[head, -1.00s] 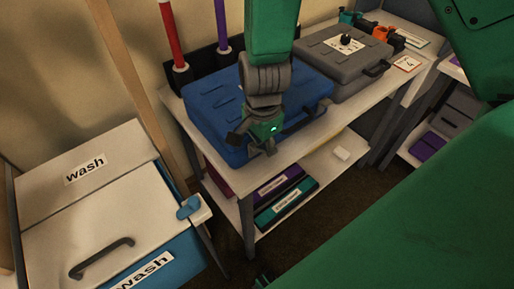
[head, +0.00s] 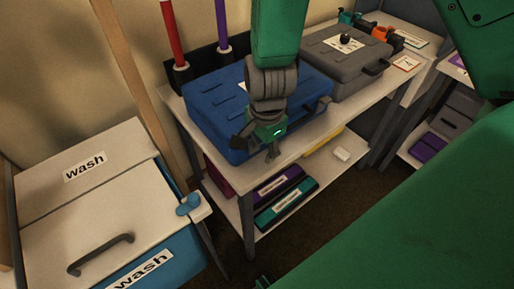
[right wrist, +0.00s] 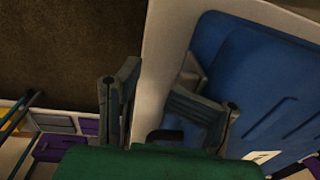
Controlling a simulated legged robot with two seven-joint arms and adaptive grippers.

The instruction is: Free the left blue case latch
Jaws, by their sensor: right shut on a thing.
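The blue case (head: 212,108) lies shut and flat on the white table, its front toward me; its lid also fills the right of the right wrist view (right wrist: 265,85). My right gripper (head: 257,150) is at the left part of the case's front edge. It is shut on the left latch, which its fingers hide in the head view. In the right wrist view, the fingers (right wrist: 160,105) stand apart, one over the case edge and one outside it. The right latch (head: 322,104) shows at the front right.
A grey case (head: 345,65) stands on the table (head: 305,140) right of the blue one. Red (head: 173,35) and purple (head: 222,25) rods stand behind. A wash bin (head: 100,220) is at left. Labelled boxes (head: 285,205) lie on the lower shelf.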

